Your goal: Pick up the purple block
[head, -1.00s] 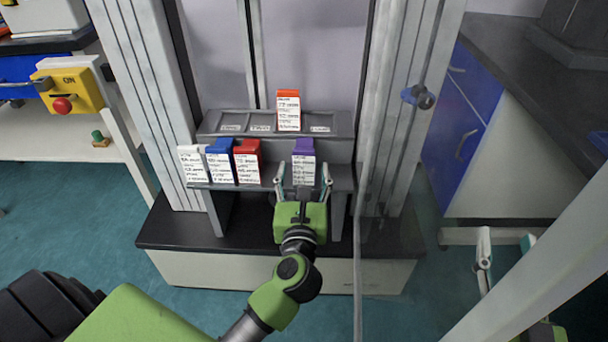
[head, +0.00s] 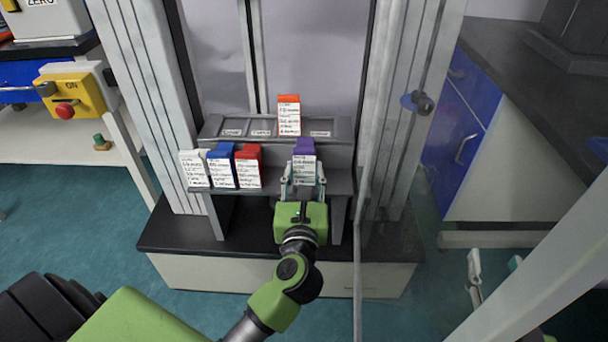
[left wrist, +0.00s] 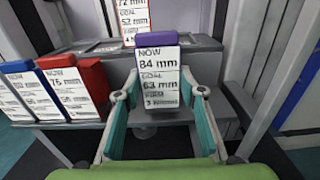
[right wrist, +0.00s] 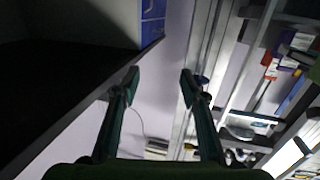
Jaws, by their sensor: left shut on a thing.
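The purple block (head: 304,163) has a purple top and a white label on its front. It stands upright at the right end of the front shelf row. My left gripper (head: 303,180) is shut on it, one finger at each side. In the left wrist view the purple block (left wrist: 158,85) reads "NOW 84 mm, GOAL 63 mm", between the fingers of my left gripper (left wrist: 160,97). Its base shows no clear lift from the shelf. My right gripper (head: 493,268) is at the lower right, away from the blocks. In the right wrist view it (right wrist: 158,76) is open and empty.
A white block (head: 193,169), a blue block (head: 222,166) and a red block (head: 248,166) stand left on the front shelf. An orange block (head: 289,116) stands on the upper shelf (head: 230,131). Frame columns flank the shelves; a clear panel edge (head: 358,260) stands right of my left arm.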

